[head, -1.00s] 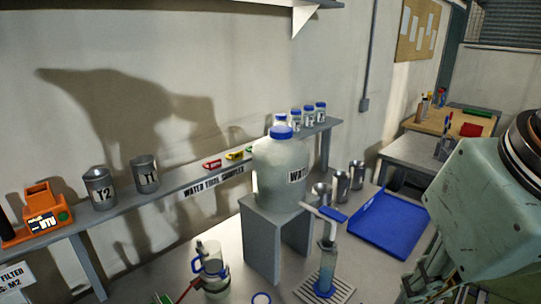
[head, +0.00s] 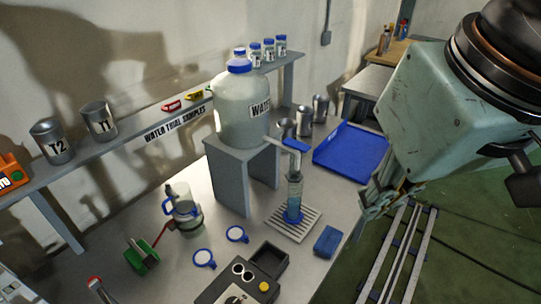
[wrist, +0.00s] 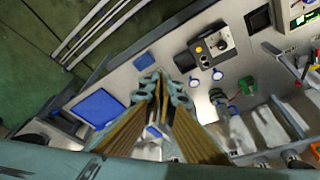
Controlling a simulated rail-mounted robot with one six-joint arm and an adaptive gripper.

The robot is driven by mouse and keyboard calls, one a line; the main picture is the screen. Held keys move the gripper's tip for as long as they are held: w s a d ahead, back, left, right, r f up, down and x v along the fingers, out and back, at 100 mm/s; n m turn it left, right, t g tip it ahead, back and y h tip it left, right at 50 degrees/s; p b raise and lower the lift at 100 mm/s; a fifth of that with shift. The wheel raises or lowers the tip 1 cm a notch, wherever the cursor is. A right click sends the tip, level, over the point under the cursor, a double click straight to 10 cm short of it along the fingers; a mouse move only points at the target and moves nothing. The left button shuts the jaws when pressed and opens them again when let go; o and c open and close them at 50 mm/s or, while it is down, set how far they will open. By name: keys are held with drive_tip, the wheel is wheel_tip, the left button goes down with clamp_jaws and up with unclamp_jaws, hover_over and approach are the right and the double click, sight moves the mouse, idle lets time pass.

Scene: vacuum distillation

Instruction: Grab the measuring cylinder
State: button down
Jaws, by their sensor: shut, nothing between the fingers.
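The measuring cylinder (head: 294,198) is a clear upright tube with bluish liquid and a blue base. It stands on a ridged grey tray (head: 308,225), below the blue-handled tap (head: 293,145) of a large white jug (head: 243,112). My gripper (head: 377,200) is to the right of the cylinder in the head view, apart from it and beyond the bench's right edge. In the wrist view the fingers of my gripper (wrist: 161,85) are shut and empty, and they hide part of the bench; I cannot make out the cylinder clearly there.
A blue tray (head: 351,147) lies behind the cylinder to the right. A blue block (head: 327,241) lies in front of it, and a black device (head: 240,284) with a yellow button is at the front. Two blue-rimmed discs and a glass jug (head: 182,208) are to the left.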

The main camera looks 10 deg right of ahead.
drive_tip(key=c, duration=2.1)
unclamp_jaws()
